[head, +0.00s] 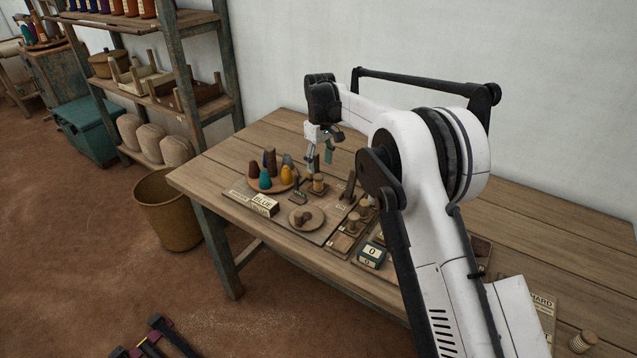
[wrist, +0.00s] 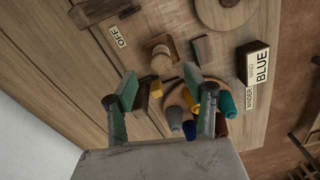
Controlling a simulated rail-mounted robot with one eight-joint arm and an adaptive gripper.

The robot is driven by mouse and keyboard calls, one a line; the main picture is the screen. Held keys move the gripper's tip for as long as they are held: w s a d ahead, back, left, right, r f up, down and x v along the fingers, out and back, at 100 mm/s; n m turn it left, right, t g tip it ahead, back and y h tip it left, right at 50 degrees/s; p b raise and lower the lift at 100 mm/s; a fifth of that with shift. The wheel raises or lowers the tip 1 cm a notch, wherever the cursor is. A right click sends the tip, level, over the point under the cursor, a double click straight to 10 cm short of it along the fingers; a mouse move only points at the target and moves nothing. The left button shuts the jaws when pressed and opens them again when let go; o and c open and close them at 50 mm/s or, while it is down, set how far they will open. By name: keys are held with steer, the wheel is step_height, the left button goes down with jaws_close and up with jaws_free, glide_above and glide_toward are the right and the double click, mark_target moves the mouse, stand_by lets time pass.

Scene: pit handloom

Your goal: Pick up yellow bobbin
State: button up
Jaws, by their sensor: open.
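The yellow bobbin (head: 286,174) stands upright at the right side of a round wooden tray (head: 265,188) on the table, among other coloured bobbins. My gripper (head: 321,158) is above the table, to the right of and behind the tray, pointing down. In the wrist view my gripper (wrist: 160,103) has its two green-faced fingers apart with nothing held.
Close by stand a teal bobbin (head: 265,179), brown bobbins (head: 254,169), a BLUE sign block (head: 264,205) and a small peg on a block (head: 319,185). A round plate (head: 306,217) and a counter box (head: 371,256) lie nearer. The back left tabletop is clear.

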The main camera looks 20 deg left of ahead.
mark_target(318, 176)
steer(key=shift+a+f+p, duration=0.2)
steer(key=shift+f+p, duration=0.1)
steer(key=shift+f, duration=2.95)
steer(key=c, duration=1)
